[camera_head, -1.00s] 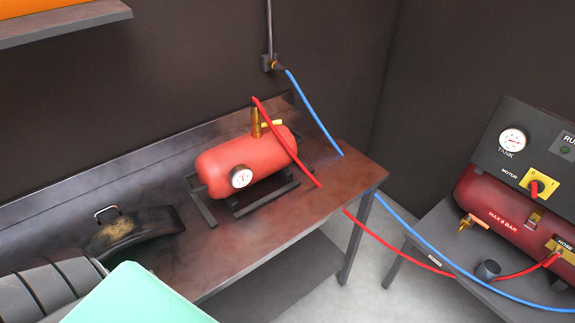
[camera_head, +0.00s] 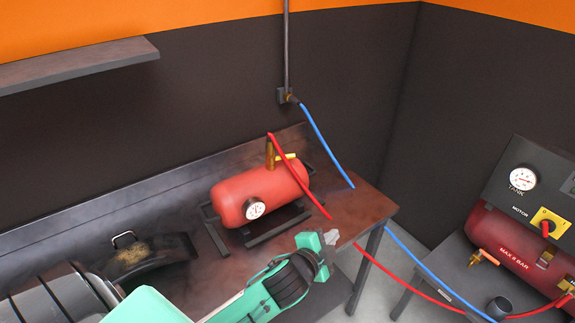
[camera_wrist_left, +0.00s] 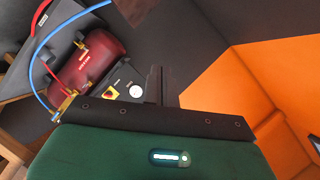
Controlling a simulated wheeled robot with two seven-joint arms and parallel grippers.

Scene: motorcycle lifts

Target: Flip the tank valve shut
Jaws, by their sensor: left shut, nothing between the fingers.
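A small red tank (camera_head: 235,200) with a white gauge (camera_head: 255,209) lies in a dark cradle on the workbench. A brass fitting (camera_head: 270,155) rises from its top, with a yellow lever (camera_head: 286,156) pointing right, roughly level. The red hose (camera_head: 300,185) runs from this fitting down across the tank. My left gripper (camera_head: 332,238) is shut and empty, in front of the tank and to its right, apart from the lever. In the left wrist view its dark fingers (camera_wrist_left: 160,85) show with nothing between them. My right gripper is not in view.
A compressor (camera_head: 500,236) with an orange-handled tap (camera_head: 485,257), a gauge and a yellow switch plate stands on the right table. A dark fender-like part (camera_head: 150,260) lies at left. A shelf (camera_head: 80,65) juts out above.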

